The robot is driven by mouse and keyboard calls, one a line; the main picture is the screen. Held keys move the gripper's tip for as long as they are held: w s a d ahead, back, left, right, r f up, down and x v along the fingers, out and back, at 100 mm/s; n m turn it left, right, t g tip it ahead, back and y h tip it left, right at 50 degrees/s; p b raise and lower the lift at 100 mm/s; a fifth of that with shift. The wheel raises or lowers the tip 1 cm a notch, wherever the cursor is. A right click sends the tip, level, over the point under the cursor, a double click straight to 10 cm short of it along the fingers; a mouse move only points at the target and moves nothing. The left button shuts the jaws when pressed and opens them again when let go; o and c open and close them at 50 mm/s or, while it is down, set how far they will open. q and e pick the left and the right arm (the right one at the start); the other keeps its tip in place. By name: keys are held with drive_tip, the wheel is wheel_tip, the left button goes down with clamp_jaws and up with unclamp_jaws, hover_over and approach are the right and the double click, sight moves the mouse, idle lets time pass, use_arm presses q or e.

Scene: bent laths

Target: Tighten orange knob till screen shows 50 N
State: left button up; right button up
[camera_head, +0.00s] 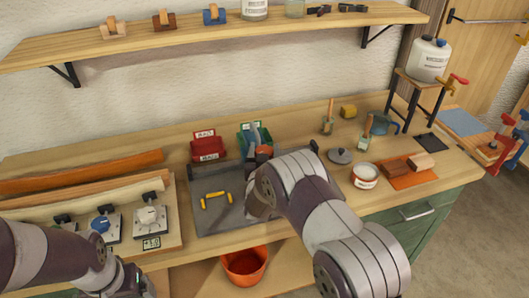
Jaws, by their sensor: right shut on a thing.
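Several small knob stations with dials sit on a pale board at the left. One has a blue knob (99,223), and one has a pale grey knob (147,214) with a small screen (151,242) whose digits are too small to read surely. The leftmost station (64,221) is partly behind my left arm, and I make out no orange knob there. My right gripper (255,212) is over the dark mat, largely hidden by its own wrist. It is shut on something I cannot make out. My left gripper (130,281) is low at the left, its jaws unclear.
The dark mat (212,218) carries several yellow pegs (215,195). Long laths (90,168) lie at the left. An orange bucket (244,266) is below. A white tin (365,177) stands right.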

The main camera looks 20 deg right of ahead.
drive_tip(key=o, duration=1)
drive_tip(key=shift+c, duration=0.2)
drive_tip(key=shift+s, duration=0.1)
drive_tip(key=shift+s+a, duration=0.2)
drive_tip(key=shift+s, duration=0.15)
drive_tip(key=b+v, duration=0.2)
drive_tip(key=v, duration=0.9)
drive_tip(key=shift+s+b, duration=0.35)
drive_tip(key=shift+s, duration=0.05)
